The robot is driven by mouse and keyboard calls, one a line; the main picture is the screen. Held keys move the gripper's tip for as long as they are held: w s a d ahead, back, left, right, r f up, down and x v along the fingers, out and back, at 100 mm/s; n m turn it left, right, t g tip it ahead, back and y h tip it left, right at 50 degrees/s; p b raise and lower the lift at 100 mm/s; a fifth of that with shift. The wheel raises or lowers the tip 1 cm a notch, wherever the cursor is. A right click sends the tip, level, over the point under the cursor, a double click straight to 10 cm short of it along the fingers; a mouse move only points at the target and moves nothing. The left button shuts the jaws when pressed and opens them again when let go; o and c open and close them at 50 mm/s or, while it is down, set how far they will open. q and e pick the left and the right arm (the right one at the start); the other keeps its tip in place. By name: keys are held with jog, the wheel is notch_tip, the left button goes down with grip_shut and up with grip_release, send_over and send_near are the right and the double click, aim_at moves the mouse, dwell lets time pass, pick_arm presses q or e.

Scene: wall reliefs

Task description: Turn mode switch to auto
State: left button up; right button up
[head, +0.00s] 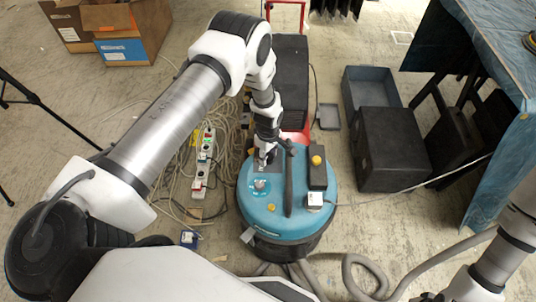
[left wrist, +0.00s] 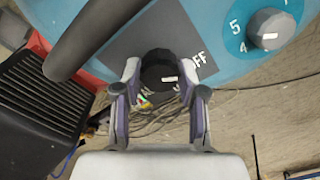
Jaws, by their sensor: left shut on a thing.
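The mode switch (left wrist: 159,78) is a black round knob with a white mark, on a dark grey panel (left wrist: 140,38) of a teal vacuum machine (head: 306,222). White lettering, partly hidden and ending in "FF", shows right of the knob in the left wrist view. My left gripper (head: 264,157) reaches down to the machine's top in the head view and hides the switch there. In the left wrist view its fingers (left wrist: 160,70) are shut on the knob, one on each side. My right gripper (head: 432,297) is barely in view at the bottom edge; its fingers are unclear.
A numbered dial (left wrist: 270,29) sits beside the panel. A black handle (head: 289,185) and a black box with a yellow button (head: 317,168) rise close to the left gripper. Cables and a power strip (head: 206,146) lie left; a black case (head: 392,148) stands right.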

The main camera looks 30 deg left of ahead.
pick_arm(q)
jog(key=shift+m, duration=0.4)
jog(key=m+b, duration=0.1)
jog(key=m, duration=0.3)
jog(key=shift+m+b, duration=0.3)
jog(key=m+b, duration=0.1)
jog(key=m, duration=0.5)
jog(key=m+b, duration=0.1)
jog(key=m, duration=0.5)
jog(key=shift+m+b, duration=0.3)
jog(key=m, duration=0.5)
jog(key=shift+m+b, duration=0.4)
jog(key=o, duration=1.1)
jog(key=shift+o, duration=0.2)
